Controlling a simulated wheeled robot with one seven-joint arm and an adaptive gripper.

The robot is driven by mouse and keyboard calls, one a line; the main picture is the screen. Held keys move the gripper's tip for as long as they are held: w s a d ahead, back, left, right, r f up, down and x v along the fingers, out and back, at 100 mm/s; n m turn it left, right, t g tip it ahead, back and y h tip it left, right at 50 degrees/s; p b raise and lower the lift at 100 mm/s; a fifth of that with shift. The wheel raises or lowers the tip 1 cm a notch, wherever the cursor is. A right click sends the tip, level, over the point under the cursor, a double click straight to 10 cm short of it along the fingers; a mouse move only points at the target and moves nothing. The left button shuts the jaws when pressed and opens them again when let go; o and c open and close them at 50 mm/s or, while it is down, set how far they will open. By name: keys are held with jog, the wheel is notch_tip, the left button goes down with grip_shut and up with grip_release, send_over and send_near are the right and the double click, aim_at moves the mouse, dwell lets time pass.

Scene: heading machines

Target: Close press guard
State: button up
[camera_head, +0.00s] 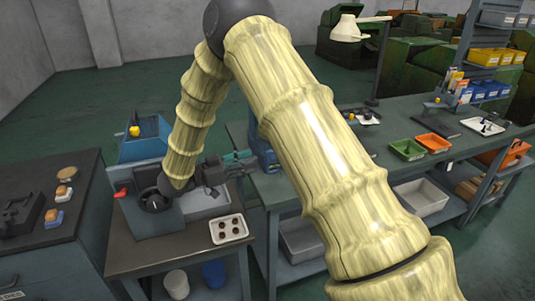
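The small press (152,215) stands on a dark bench at the left, with a dark round part at its front and a red piece (121,193) at its left side. Its blue upper part (143,148) carries a yellow knob.
White (176,284) and blue (214,273) buckets stand below. A long workbench with green (407,149) and orange (433,142) trays runs right. A dark cabinet (50,240) stands left.

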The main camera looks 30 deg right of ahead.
aim_at(267, 156)
jog(key=d, duration=0.2)
jog(key=d+p, duration=0.1)
jog(key=d, duration=0.1)
jog(key=d+p, duration=0.1)
jog(key=d, duration=0.2)
jog(key=shift+s+d, duration=0.1)
jog(key=shift+s, duration=0.3)
jog(key=shift+c, duration=0.5)
grip_shut()
